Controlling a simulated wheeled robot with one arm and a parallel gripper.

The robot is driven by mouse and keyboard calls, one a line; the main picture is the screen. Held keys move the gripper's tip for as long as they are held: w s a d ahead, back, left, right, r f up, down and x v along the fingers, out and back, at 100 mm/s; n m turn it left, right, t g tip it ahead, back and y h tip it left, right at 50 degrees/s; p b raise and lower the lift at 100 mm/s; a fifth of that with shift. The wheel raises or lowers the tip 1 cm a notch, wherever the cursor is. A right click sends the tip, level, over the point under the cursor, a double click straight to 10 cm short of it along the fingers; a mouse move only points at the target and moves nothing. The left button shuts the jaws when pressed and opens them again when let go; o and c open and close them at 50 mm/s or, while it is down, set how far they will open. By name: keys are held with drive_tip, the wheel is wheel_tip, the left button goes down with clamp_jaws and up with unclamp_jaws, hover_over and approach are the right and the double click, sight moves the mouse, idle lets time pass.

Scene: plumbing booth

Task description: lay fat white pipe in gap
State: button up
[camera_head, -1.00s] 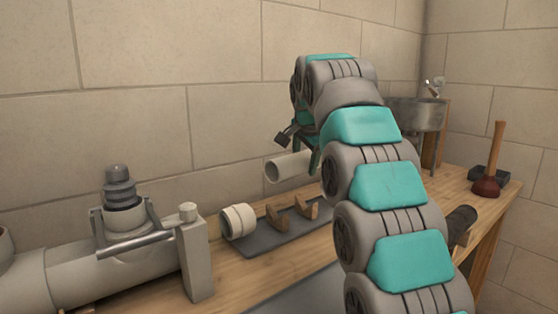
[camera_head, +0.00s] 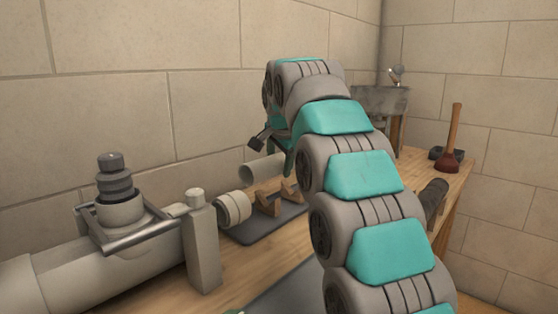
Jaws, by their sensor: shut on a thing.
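The fat white pipe (camera_head: 261,168) shows its open round end toward me. My gripper (camera_head: 285,160) is shut on it, with the fingers mostly hidden behind my own arm. The pipe is held level, just above or behind a wooden cradle (camera_head: 268,205). I cannot tell from this angle whether they touch. A thick off-white pipe run (camera_head: 90,270) lies at the left. The gap cannot be made out in this view.
A grey fitting in a metal frame (camera_head: 118,205) sits on the pipe run, beside an upright post (camera_head: 201,245). A white ring coupling (camera_head: 233,208) stands by the cradle on a dark mat (camera_head: 250,234). A plunger (camera_head: 450,158) and metal basin (camera_head: 375,102) are at the back right.

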drive_tip(key=shift+f+b, duration=1.9)
drive_tip(key=shift+f, duration=1.15)
drive_tip(key=o, duration=1.5)
drive_tip(key=v, duration=0.7)
drive_tip(key=shift+s+r, duration=0.25)
drive_tip(key=shift+r, duration=0.05)
